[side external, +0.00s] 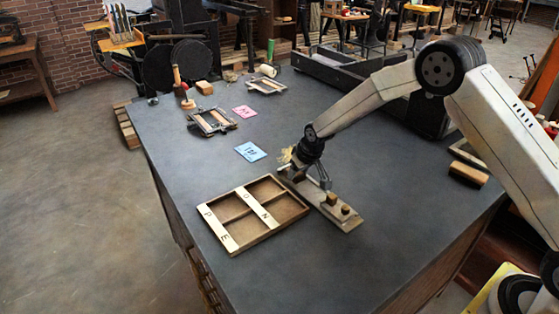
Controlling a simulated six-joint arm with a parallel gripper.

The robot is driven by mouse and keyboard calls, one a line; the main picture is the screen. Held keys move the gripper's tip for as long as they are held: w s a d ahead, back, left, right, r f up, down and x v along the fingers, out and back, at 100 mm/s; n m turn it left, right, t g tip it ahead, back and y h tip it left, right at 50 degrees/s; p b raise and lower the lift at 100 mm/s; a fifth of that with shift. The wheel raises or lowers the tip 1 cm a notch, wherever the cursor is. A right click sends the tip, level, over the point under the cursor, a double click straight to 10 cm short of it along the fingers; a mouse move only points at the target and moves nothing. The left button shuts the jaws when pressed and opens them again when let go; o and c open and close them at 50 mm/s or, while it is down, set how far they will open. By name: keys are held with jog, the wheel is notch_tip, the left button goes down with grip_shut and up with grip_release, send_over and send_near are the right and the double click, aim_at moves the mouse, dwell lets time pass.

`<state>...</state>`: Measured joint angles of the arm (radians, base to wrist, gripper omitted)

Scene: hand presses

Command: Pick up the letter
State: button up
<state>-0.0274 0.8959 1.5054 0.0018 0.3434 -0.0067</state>
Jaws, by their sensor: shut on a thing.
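My gripper (303,178) is low over the table, at the upper left end of a flat metal and wood holder (346,220) with two knobs. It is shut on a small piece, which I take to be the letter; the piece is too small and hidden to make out. I cannot tell whether it touches the holder. A shallow wooden tray (237,246) with compartments is just left of my gripper.
A blue card (250,151) and a pink card (244,111) lie behind the tray. A metal frame (212,122), a wooden block (204,87) and a mallet-like tool (181,88) are at the back left.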

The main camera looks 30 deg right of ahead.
aim_at(300, 175)
jog(key=shift+s+f, duration=0.1)
jog(key=shift+s, duration=0.05)
jog(key=shift+r, duration=0.45)
notch_tip(300, 175, up, 3)
jog(key=shift+s+f, duration=0.1)
jog(key=shift+s, duration=0.05)
jog(key=s+r, duration=0.9)
jog(key=s, duration=0.4)
jog(key=shift+s+d+r, duration=0.15)
jog(key=shift+s+r, duration=0.05)
jog(key=shift+s, duration=0.05)
jog(key=s+a+n+y, duration=0.1)
jog(key=s+a+n, duration=0.3)
jog(key=s+a, duration=0.3)
jog(key=shift+s+a+r+n+y, duration=0.2)
jog(key=shift+a+n+y, duration=0.15)
jog(key=shift+a, duration=0.2)
